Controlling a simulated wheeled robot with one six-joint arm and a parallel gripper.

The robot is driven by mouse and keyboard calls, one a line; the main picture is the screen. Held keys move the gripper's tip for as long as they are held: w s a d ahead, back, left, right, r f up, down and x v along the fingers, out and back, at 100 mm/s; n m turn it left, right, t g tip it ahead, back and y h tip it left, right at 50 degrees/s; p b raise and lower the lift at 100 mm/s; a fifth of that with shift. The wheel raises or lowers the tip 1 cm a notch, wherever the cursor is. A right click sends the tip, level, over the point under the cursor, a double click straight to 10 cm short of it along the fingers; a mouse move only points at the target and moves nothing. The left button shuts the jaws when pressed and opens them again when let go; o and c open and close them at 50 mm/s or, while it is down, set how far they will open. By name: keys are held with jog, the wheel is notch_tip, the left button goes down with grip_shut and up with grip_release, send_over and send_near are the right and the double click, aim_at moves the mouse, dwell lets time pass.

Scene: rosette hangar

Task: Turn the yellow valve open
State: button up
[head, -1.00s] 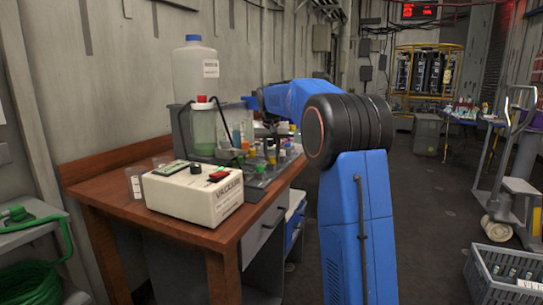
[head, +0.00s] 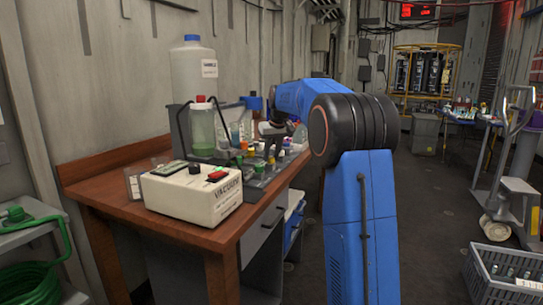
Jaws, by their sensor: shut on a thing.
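The yellow valve (head: 271,162) is a small yellow piece low among the small parts on the wooden bench, right of the green-liquid bottle. My gripper (head: 270,150) is dark and points down onto it from the end of my blue arm. Its fingers are shut on the yellow valve, small and partly hidden in this view. The valve's handle angle is too small to tell.
A white vacuum box (head: 194,193) stands at the front of the wooden bench (head: 213,236). The green-liquid bottle (head: 202,130) and a large clear jug (head: 194,72) stand behind it. Small coloured parts crowd round the valve. Open floor lies right of the bench.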

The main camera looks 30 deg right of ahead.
jog(key=o, duration=1)
jog(key=shift+v, duration=8.65)
jog(key=shift+s+a, duration=0.15)
